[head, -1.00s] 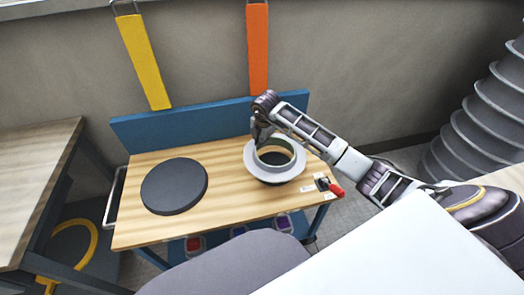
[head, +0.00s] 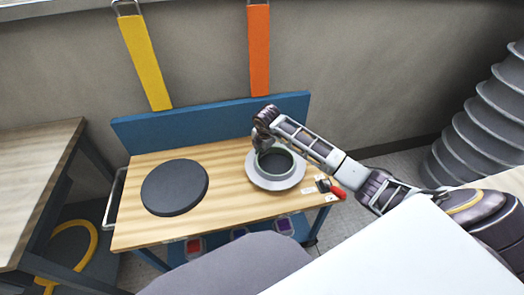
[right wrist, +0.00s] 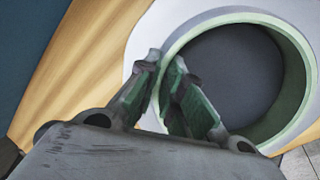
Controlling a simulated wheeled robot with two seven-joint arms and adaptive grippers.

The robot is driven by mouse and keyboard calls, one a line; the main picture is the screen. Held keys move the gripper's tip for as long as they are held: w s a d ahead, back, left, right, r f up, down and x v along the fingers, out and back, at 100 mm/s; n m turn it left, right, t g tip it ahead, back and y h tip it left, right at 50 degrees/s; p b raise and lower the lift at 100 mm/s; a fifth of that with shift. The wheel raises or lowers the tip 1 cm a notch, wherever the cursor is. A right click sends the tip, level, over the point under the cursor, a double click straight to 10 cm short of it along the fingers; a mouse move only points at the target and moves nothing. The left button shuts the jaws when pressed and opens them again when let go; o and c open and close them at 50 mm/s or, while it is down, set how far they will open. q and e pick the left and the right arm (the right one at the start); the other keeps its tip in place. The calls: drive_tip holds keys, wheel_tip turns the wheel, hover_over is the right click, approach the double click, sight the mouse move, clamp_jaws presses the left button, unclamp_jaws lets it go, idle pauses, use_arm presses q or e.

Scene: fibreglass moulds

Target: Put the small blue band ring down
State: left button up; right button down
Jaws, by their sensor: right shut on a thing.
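The band ring (head: 276,177) looks pale grey-green, not clearly blue, with a wide light grey flange around its foot. It is at the right part of the wooden bench top, low down with its opening upward. A dark surface fills its opening. My right gripper (head: 259,141) is shut on the ring's far left wall. In the right wrist view, the fingers (right wrist: 162,80) pinch the wall of the ring (right wrist: 304,62). Whether the flange's underside touches the bench is hidden. My left gripper is not in view.
A dark round disc (head: 174,187) lies on the left of the bench (head: 225,205). A red-handled tool (head: 334,189) lies near the right edge. A blue board (head: 150,128) stands along the back. Bare wood lies between disc and ring.

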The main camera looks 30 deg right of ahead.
drive_tip(key=c, duration=1.5)
unclamp_jaws()
drive_tip(key=shift+c, duration=0.2)
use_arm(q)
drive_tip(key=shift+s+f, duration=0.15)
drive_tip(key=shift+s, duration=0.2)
use_arm(e)
drive_tip(key=shift+s+r, duration=0.1)
drive_tip(key=shift+r, duration=0.25)
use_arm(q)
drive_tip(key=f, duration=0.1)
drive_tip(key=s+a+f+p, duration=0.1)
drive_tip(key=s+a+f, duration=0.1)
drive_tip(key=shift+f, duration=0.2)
use_arm(e)
drive_tip(key=v, duration=1.1)
